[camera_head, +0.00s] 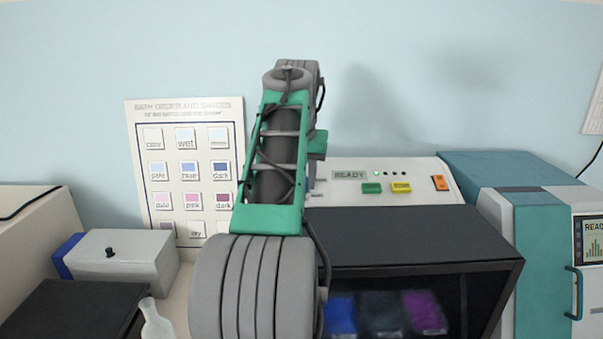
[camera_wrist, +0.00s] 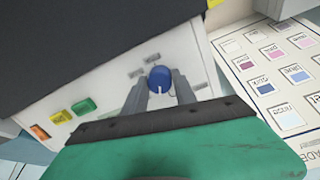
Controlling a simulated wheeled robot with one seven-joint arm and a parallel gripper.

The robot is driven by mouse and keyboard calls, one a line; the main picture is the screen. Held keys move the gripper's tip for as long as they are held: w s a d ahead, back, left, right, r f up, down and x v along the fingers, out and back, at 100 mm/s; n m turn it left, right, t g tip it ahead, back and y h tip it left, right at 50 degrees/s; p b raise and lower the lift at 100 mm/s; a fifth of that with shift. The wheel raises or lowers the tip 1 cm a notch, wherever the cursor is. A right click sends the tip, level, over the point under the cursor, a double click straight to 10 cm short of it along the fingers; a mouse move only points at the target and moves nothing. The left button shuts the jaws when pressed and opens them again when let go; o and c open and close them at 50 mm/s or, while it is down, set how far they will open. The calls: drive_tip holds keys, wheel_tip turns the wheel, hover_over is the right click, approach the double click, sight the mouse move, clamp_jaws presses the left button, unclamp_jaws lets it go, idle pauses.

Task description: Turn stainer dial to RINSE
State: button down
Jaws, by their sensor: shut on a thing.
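The stainer (camera_head: 420,235) stands in the middle of the bench, with a sloped white panel above a dark front. In the wrist view its blue round dial (camera_wrist: 160,78) carries a white pointer mark and has small grey label plates around it, too small to read. My gripper (camera_wrist: 161,88) is at the dial, with its two grey fingers on either side, shut on it. In the head view my arm hides the dial and the gripper's fingers. A display on the panel (camera_head: 349,175) reads READY, beside a lit green lamp (camera_head: 376,173).
Green (camera_head: 371,188) and yellow (camera_head: 401,188) buttons and an orange switch (camera_head: 440,183) sit right of the dial. A shade chart (camera_head: 185,130) stands behind my arm. A grey box (camera_head: 118,262) and a pale bottle (camera_head: 155,318) are at left. A teal machine (camera_head: 530,240) stands at right.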

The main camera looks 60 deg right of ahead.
drive_tip(key=shift+r+n+p, duration=0.1)
drive_tip(key=shift+n+p, duration=0.5)
drive_tip(key=shift+n, duration=1.7)
drive_tip(key=c, duration=1)
unclamp_jaws()
drive_tip(key=shift+v, duration=1.15)
drive_tip(key=shift+w+a+r+b, duration=0.2)
drive_tip(key=shift+r+b, duration=0.15)
drive_tip(key=shift+b, duration=0.65)
drive_tip(key=shift+s+a+r+b, duration=0.15)
drive_tip(key=shift+s+r+b, duration=0.25)
drive_tip(key=shift+b, duration=0.3)
drive_tip(key=w+p+v, duration=0.1)
drive_tip(key=p+v, duration=0.1)
drive_tip(key=v, duration=0.5)
drive_tip(key=shift+s+a+r, duration=0.2)
drive_tip(key=shift+s+r, duration=0.25)
